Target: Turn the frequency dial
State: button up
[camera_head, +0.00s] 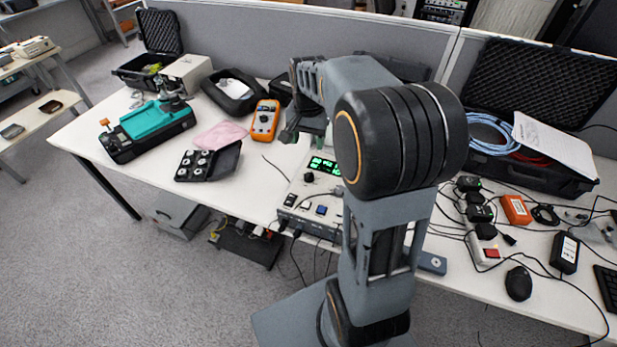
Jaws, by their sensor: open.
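A grey control box (297,222) with a lit green display (324,166) stands at the front edge of the white table. A dark round dial (309,177) shows on its top panel, left of and below the display. Switches and small buttons sit on its front part. My gripper (303,139) is open and points down, above and just behind the box in the picture. It appears apart from the dial. My arm hides the right side of the box. I cannot read which way the dial points.
An orange multimeter (265,120), a pink cloth (220,136) and a black case of round parts (208,162) lie left of the box. A teal-topped device (157,118) stands farther left. Power strips, chargers and a mouse (518,283) crowd the right, with loose cables.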

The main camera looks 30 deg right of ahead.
aim_at(309, 173)
jog(key=shift+m, duration=0.4)
jog(key=f, duration=1)
jog(key=w+d+f, duration=0.1)
jog(key=f, duration=0.4)
jog(key=shift+b, duration=0.35)
jog(key=c, duration=0.9)
